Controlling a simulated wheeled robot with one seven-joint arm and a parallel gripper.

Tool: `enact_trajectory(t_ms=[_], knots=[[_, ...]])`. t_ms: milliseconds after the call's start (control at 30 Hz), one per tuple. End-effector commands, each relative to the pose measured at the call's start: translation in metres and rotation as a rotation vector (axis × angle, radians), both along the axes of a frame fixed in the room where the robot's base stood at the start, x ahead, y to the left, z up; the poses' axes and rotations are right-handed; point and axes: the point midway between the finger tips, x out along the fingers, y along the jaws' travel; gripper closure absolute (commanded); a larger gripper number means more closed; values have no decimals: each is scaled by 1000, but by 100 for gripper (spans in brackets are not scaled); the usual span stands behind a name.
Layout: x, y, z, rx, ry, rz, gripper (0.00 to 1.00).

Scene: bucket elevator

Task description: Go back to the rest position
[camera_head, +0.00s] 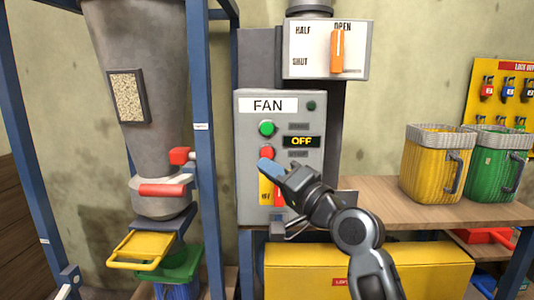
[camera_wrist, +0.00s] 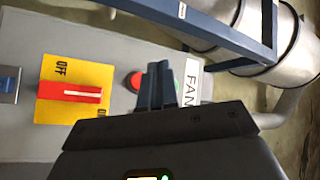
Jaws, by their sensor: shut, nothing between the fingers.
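My gripper (camera_head: 268,166) is shut and empty. In the head view its blue fingertips are just below the red button (camera_head: 267,153) of the fan control panel (camera_head: 309,193). I cannot tell whether they touch the panel. The panel carries a FAN label, a green button (camera_head: 267,128) and a display (camera_head: 301,142) reading OFF. In the wrist view the shut fingers (camera_wrist: 158,75) point at the panel, close beside the red button (camera_wrist: 135,82). The red rotary switch (camera_wrist: 74,92) sits on its yellow plate. In the head view my gripper partly hides this switch.
A slide plate (camera_head: 326,60) with an orange handle near OPEN is above the panel. A yellow basket (camera_head: 432,165) and a green basket (camera_head: 492,168) stand on the wooden bench (camera_head: 390,212) at right. A blue frame post (camera_head: 201,150) and a grey hopper (camera_head: 135,60) stand at left.

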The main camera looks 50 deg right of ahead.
Motion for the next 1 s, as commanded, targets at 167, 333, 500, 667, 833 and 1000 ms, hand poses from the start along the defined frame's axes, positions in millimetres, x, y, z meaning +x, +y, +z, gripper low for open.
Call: enact_trajectory(t_ms=[167,333,500,667,833,1000], knots=[[0,0,0,0,0,0,100],[0,0,0,0,0,0,100],[0,0,0,0,0,0,100],[0,0,0,0,0,0,100],[-1,2,-4,-1,5,-2,100],[-11,21,-42,-20,57,-26,100]])
